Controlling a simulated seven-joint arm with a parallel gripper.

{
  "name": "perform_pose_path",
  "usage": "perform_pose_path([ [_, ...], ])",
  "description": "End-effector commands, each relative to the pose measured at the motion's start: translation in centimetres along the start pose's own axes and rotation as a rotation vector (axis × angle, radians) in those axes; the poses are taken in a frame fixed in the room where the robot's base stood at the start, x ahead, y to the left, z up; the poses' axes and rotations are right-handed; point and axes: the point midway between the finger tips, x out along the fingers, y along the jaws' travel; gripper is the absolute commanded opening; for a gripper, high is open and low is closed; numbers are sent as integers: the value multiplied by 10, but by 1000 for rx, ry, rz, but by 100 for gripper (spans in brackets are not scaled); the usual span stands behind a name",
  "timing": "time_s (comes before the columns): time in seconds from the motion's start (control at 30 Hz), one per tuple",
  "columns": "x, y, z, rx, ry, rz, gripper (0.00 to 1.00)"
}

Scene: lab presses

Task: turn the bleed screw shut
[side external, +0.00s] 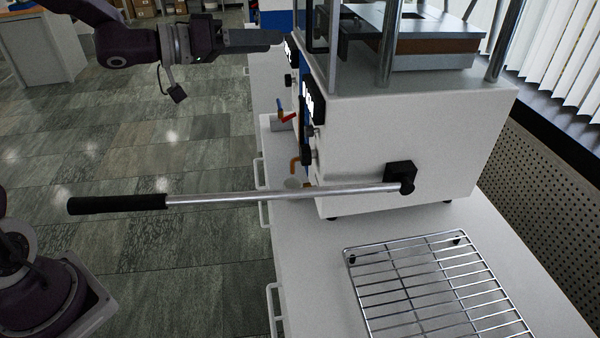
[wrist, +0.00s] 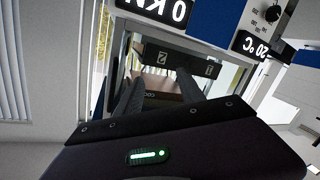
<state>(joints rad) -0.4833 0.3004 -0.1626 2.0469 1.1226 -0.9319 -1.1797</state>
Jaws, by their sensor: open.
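The press (side external: 400,135) is a white box on a bench, its front face turned left in the side view. Small fittings sit low on that front: a red-handled valve (side external: 287,117), dark and metal knobs (side external: 313,156) and a bent brass-coloured piece (side external: 294,164). I cannot tell which fitting is the bleed screw. My gripper (side external: 277,38) is level with the upper part of the press front, above these fittings and apart from them. In the wrist view its two dark fingers (wrist: 158,88) are spread and hold nothing. No bleed screw can be made out there.
A long lever with a black grip (side external: 117,204) extends left from the press's side, below the fittings. A wire rack (side external: 435,290) lies on the bench. Displays (wrist: 168,10) and a dark knob (wrist: 272,13) show in the wrist view.

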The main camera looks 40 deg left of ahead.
Motion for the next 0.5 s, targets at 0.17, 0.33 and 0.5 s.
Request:
perform_pose_path([
  [0.17, -8, 5, 52, -264, -70, 314, 46],
  [0.33, 5, -40, 140, -254, -68, 307, 46],
  [0.5, 20, -93, 236, -243, -65, 307, 46],
])
